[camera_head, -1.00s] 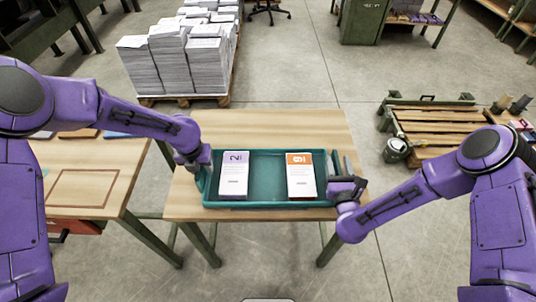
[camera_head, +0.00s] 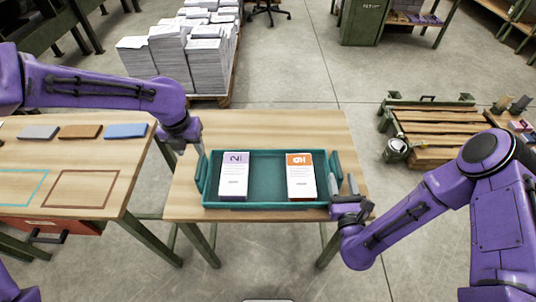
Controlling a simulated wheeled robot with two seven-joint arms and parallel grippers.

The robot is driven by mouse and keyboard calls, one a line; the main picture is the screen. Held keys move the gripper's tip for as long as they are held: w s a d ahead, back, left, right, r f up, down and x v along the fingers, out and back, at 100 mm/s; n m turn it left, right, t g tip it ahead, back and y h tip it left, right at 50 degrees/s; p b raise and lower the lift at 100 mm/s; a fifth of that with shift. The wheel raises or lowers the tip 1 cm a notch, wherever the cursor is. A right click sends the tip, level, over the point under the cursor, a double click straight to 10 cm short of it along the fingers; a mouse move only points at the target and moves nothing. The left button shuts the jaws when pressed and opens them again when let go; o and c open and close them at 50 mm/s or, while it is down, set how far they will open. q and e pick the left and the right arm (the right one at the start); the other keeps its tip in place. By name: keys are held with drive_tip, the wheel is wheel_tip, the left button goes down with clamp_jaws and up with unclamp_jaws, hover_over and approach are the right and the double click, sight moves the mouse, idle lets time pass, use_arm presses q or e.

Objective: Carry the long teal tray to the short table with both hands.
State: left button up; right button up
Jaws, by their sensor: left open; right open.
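The long teal tray (camera_head: 268,203) rests on the short wooden table (camera_head: 270,122) in the middle of the view. In it lie a purple-topped paper stack (camera_head: 234,178) on the left and an orange-topped stack (camera_head: 300,178) on the right, apart from each other. The tray has a raised handle at each end. My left gripper (camera_head: 187,146) is open and empty, up and left of the tray's left handle. My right gripper (camera_head: 346,192) is open and empty, just right of the tray's right end and apart from it.
A second wooden table (camera_head: 100,180) at the left has grey, brown and blue pads and teal and brown outlines. A pallet of paper stacks (camera_head: 190,55) stands behind. A slatted wooden stand (camera_head: 437,130) is at the right. Floor is clear in front.

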drive_tip(key=s, duration=0.6)
drive_tip(key=shift+d, duration=0.1)
